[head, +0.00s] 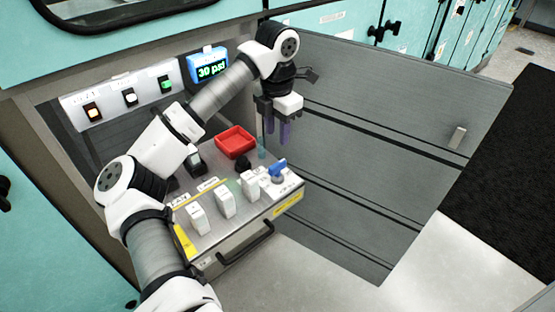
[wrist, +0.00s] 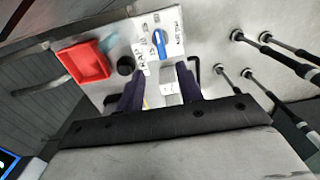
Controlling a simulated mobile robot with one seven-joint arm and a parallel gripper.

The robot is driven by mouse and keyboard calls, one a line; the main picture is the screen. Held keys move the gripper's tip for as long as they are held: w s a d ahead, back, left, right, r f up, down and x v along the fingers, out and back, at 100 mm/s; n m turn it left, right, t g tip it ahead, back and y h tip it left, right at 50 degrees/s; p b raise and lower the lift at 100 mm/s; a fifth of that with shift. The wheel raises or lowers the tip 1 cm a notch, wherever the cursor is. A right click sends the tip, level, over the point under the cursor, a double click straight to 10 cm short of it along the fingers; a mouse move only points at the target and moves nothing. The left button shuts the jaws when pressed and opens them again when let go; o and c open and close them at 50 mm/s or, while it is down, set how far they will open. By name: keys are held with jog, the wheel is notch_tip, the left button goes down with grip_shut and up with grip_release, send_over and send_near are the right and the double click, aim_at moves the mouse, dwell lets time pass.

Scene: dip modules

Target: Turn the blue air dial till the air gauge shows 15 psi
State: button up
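The blue air dial (head: 278,170) sits on a white plate at the right end of the grey panel top. It also shows in the wrist view (wrist: 157,38), beyond the fingertips and roughly in line with the gap between them. The air gauge (head: 208,70) is a blue-framed display on the back wall, and it reads 30 psi. My gripper (head: 277,140) hangs above the far side of the panel, higher than the dial and apart from it. In the wrist view its two dark purple fingers (wrist: 160,72) stand apart with nothing gripped.
A red tray (head: 237,144) and a black knob (head: 243,163) lie left of the dial. White blocks (head: 225,202) line the panel's near part. A switch strip (head: 128,97) is on the back wall. A grey door (head: 370,130) stands open at right.

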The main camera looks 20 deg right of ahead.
aim_at(277, 164)
notch_tip(277, 164, down, 10)
jog(key=shift+f+p, duration=0.2)
jog(key=shift+p, duration=0.15)
grip_shut()
